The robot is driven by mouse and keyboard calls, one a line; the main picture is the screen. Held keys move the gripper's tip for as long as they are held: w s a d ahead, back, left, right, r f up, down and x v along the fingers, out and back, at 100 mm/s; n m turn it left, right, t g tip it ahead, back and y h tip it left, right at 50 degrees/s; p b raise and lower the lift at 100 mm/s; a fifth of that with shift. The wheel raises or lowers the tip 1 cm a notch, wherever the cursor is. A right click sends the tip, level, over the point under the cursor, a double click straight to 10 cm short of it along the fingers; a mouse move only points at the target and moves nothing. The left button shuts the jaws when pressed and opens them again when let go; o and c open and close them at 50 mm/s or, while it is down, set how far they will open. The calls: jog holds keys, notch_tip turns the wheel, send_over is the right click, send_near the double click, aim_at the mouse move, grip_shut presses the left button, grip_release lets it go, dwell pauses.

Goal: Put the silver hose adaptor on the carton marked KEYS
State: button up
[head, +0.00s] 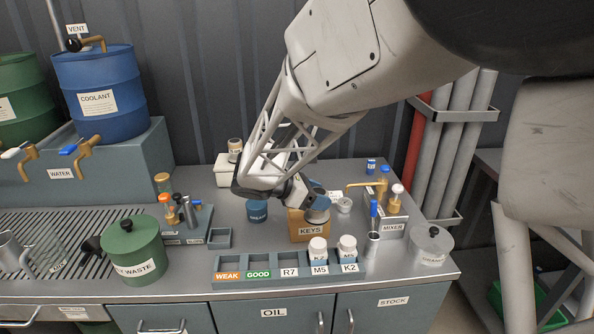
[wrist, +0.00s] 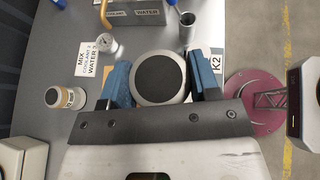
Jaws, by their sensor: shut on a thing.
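My gripper (head: 318,204) is shut on the silver hose adaptor (head: 318,216). In the wrist view the adaptor (wrist: 137,91) is a round silver ring with a dark centre, between the blue finger pads of my gripper (wrist: 160,80). The tan carton marked KEYS (head: 298,225) stands on the bench below my gripper in the head view. The adaptor overlaps the carton's top there; I cannot tell whether it touches it. My gripper hides part of the carton's top.
White-capped bottles (head: 318,249) stand in the labelled rack (head: 235,265) in front of the carton.

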jog(key=w+a, duration=0.1)
jog(key=w, duration=0.8)
jog(key=shift+w+f, duration=0.25)
jog(key=shift+f, duration=0.2)
jog(key=shift+f, duration=1.75)
jog(key=shift+f, duration=0.1)
jog(key=o, duration=1.1)
